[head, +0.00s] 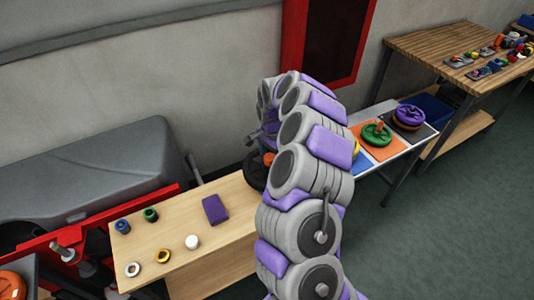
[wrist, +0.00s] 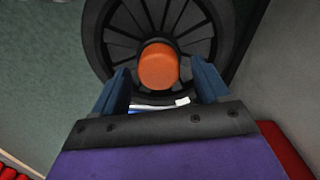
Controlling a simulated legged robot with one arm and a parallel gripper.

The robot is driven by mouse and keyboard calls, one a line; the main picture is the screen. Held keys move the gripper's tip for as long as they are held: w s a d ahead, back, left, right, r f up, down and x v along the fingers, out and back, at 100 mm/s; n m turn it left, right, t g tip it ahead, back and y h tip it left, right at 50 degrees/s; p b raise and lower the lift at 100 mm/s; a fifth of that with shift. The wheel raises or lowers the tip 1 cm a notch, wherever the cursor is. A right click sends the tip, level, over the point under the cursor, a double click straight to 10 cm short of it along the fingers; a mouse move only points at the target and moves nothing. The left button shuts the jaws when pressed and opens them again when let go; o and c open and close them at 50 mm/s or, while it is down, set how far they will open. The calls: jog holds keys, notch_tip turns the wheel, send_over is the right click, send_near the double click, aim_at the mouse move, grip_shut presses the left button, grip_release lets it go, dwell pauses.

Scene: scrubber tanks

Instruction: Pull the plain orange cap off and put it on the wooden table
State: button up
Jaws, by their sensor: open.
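The plain orange cap (wrist: 158,66) stands at the centre of a black spoked wheel (wrist: 125,40) in the wrist view. My gripper (wrist: 161,76) is open, with one blue finger on each side of the cap and a visible gap to both. In the head view a bit of orange (head: 268,158) and the dark wheel (head: 252,172) show beside my arm, which hides most of them. The light wooden table (head: 215,240) is at lower left. A second wooden table (head: 430,45) stands at upper right.
The light table carries a purple block (head: 215,209), a white piece (head: 192,242) and several small coloured rings or caps. A bench to the right holds a green wheel (head: 371,137) and a purple wheel (head: 408,117). A red-framed panel (head: 335,40) hangs on the wall behind.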

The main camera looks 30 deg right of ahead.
jog(key=shift+d+f, duration=0.1)
jog(key=shift+d, duration=0.5)
jog(key=shift+c, duration=1.1)
jog(key=shift+a+r, duration=0.2)
jog(key=shift+a, duration=0.95)
jog(key=c, duration=0.4)
jog(key=shift+c, duration=0.9)
jog(key=shift+d, duration=0.35)
jog(key=c, duration=0.3)
jog(key=shift+d, duration=0.2)
jog(key=o, duration=0.4)
jog(key=c, duration=0.5)
jog(key=shift+r+p, duration=0.45)
jog(key=shift+r, duration=0.6)
jog(key=shift+c, duration=0.2)
